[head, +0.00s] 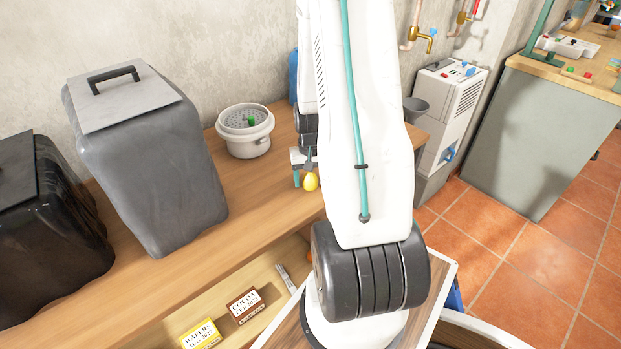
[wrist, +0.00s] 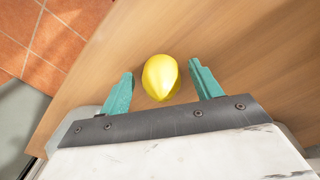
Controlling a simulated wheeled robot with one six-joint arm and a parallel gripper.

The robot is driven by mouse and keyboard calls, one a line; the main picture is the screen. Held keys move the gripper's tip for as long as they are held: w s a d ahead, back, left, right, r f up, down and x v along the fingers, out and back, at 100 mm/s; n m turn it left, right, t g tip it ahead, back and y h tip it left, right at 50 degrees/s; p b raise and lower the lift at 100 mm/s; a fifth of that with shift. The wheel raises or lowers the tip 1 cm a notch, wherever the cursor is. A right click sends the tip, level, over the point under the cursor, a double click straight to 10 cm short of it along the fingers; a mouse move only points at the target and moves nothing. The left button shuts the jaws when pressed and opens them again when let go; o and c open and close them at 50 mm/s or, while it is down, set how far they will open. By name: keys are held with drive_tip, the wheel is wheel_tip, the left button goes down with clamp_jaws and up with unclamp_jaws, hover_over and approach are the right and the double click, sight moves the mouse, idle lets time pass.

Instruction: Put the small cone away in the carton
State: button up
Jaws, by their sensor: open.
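A small yellow object (head: 311,181) with a rounded, tapering shape is at the bench top beneath my gripper (head: 303,172); it may be the small cone, but I cannot tell for sure. In the wrist view the yellow object (wrist: 160,80) lies between the two teal fingers of my gripper (wrist: 161,70), with a gap on each side. My gripper is open and holds nothing. My arm hides part of the bench in the head view. I cannot make out a carton in either view.
On the wooden bench (head: 165,270) stand a grey lidded bin (head: 150,165), a black bin (head: 45,230) and a white pot (head: 245,145) with a green knob. Below lie a yellow wafers box (head: 202,336) and a cocoa box (head: 245,306). A dehumidifier (head: 450,105) stands at right.

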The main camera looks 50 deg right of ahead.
wheel_tip(320, 180, up, 12)
drive_tip(key=shift+f, duration=0.25)
drive_tip(key=w+a+r+n, duration=0.2)
drive_tip(key=a+r, duration=0.7)
drive_tip(key=s+a+r+n, duration=0.2)
drive_tip(key=s+a+r, duration=0.1)
drive_tip(key=a, duration=0.4)
drive_tip(key=s+a+r+n, duration=0.2)
drive_tip(key=s+a+r, duration=0.2)
drive_tip(key=s+a, duration=0.2)
drive_tip(key=s+a+r+n+t, duration=0.1)
drive_tip(key=s+a+r, duration=0.3)
drive_tip(key=a, duration=0.4)
drive_tip(key=shift+s+r+n, duration=0.15)
drive_tip(key=shift+s+n, duration=0.5)
drive_tip(key=shift+n, duration=0.25)
